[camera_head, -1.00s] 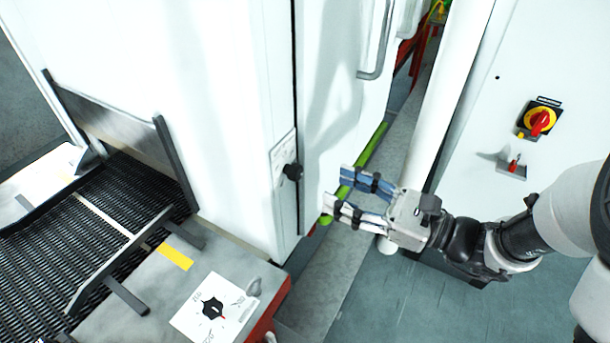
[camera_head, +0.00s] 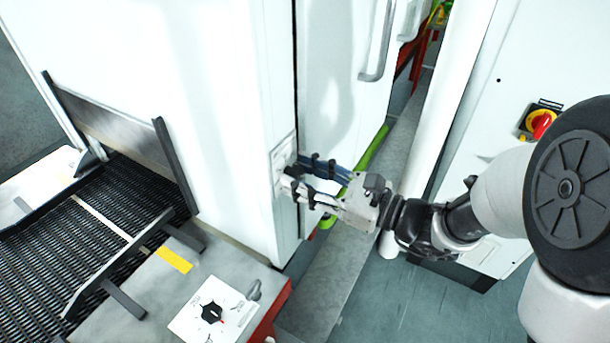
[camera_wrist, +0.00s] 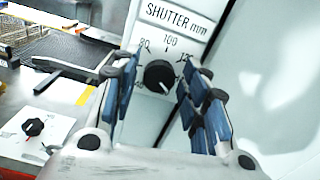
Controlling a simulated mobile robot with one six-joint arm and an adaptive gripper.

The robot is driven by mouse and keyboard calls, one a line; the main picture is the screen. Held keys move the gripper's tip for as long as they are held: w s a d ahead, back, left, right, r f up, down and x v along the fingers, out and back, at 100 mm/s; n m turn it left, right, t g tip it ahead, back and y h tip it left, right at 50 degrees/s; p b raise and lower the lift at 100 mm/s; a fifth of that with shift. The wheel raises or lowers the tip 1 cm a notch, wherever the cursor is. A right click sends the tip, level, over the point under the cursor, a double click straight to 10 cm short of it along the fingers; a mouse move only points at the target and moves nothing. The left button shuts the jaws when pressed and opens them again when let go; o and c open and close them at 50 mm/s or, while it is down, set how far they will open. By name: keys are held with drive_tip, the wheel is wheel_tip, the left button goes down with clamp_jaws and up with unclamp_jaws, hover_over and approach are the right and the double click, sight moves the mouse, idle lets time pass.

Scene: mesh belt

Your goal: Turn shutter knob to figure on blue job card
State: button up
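The shutter knob (camera_wrist: 159,75) is a round black knob on a white plate (camera_wrist: 178,18) lettered "SHUTTER mm". The figures 80, 100 and 120 show around it; lower marks are partly hidden. A pale mark shows on the knob's lower right, but I cannot tell its exact reading. My gripper (camera_wrist: 160,69) is open, with its blue-padded fingers on either side of the knob and a visible gap to it. In the head view my gripper (camera_head: 287,176) reaches the plate at the white cabinet's edge and hides the knob. I see no blue job card.
A second black knob (camera_head: 211,312) with a red pointer sits on a white plate on the bench at lower left. A yellow strip (camera_head: 174,260) lies behind it. The dark mesh belt (camera_head: 60,240) is at left. A red-and-yellow switch (camera_head: 540,122) is on the right cabinet.

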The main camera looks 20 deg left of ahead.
drive_tip(key=c, duration=0.8)
drive_tip(key=n+b, duration=0.2)
drive_tip(key=b, duration=0.1)
drive_tip(key=shift+f, duration=0.3)
drive_tip(key=shift+n+b, duration=1.1)
drive_tip(key=shift+b, duration=0.05)
drive_tip(key=shift+r+n, duration=0.2)
drive_tip(key=shift+n, duration=0.3)
drive_tip(key=o, duration=1.1)
